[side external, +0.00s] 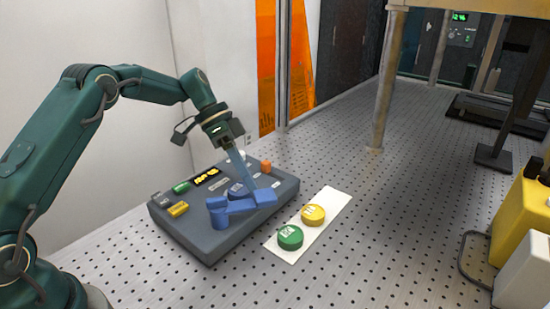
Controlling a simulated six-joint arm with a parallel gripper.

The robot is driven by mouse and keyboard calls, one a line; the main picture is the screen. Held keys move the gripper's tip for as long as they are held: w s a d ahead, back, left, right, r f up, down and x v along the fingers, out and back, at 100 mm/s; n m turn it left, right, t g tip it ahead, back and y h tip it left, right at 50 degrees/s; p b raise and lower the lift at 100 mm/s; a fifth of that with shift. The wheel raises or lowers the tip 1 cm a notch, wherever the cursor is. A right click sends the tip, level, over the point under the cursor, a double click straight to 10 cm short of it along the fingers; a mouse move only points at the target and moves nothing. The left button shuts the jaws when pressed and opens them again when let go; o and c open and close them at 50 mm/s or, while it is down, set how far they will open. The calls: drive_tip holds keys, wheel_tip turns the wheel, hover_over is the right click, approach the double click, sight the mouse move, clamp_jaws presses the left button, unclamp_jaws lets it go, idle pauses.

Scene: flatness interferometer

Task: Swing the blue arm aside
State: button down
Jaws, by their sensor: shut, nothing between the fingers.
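The blue arm (240,207) lies low across the front right part of the grey instrument box (188,242). A short upright blue post stands at its left end, and a block forms its right end. My gripper (262,188) reaches down from the upper left with its fingers shut and nothing between them. The fingertips are at the right end of the blue arm. I cannot tell whether they touch it. A round blue part (238,190) behind the blue arm is partly hidden.
A white mat (334,207) holds green (290,238) and yellow (313,215) discs. A metal post (386,90) stands behind. The perforated table is clear in front.

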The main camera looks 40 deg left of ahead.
sight(263, 201)
drive_tip(key=shift+d+m, duration=0.25)
drive_tip(key=shift+m, duration=0.05)
drive_tip(key=shift+s+d, duration=0.25)
drive_tip(key=shift+d, duration=0.75)
drive_tip(key=shift+s+d+m+g, duration=0.25)
drive_tip(key=shift+d+m+g, duration=0.3)
drive_tip(key=shift+m+g, duration=0.2)
drive_tip(key=shift+s+d, duration=0.25)
drive_tip(key=shift+d, duration=0.05)
drive_tip(key=shift+s+d+m+g, duration=0.3)
drive_tip(key=shift+d+m+g, duration=0.2)
drive_tip(key=shift+m, duration=0.25)
drive_tip(key=shift+s+d+m+g+y, duration=0.3)
drive_tip(key=shift+s+d+m, duration=0.3)
drive_tip(key=shift+s, duration=0.15)
drive_tip(key=shift+a+r, duration=0.1)
drive_tip(key=shift+r, duration=0.05)
